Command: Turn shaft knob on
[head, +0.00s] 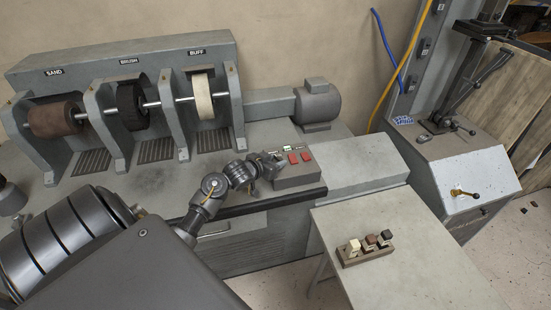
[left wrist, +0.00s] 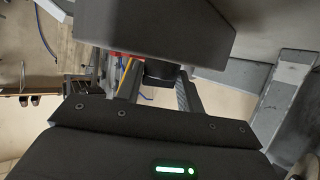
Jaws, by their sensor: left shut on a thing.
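The control box (head: 297,174) sits on the front of the machine bench, with two red buttons and a small green-lit part on its top. My left gripper (head: 270,162) is at the left side of this box. In the left wrist view the box (left wrist: 160,28) is a dark block at the top. A short black round knob (left wrist: 160,72) juts from it between the two fingers of my left gripper (left wrist: 155,85), which is shut on it. In the head view the gripper hides the knob. I cannot tell which way the knob is turned. My right gripper is not in view.
Behind the box stands the machine with sand (head: 55,118), brush (head: 131,102) and buff (head: 203,96) wheels on one shaft, and a motor (head: 318,103). A side table (head: 420,280) at the front right holds a small rack of blocks (head: 365,253).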

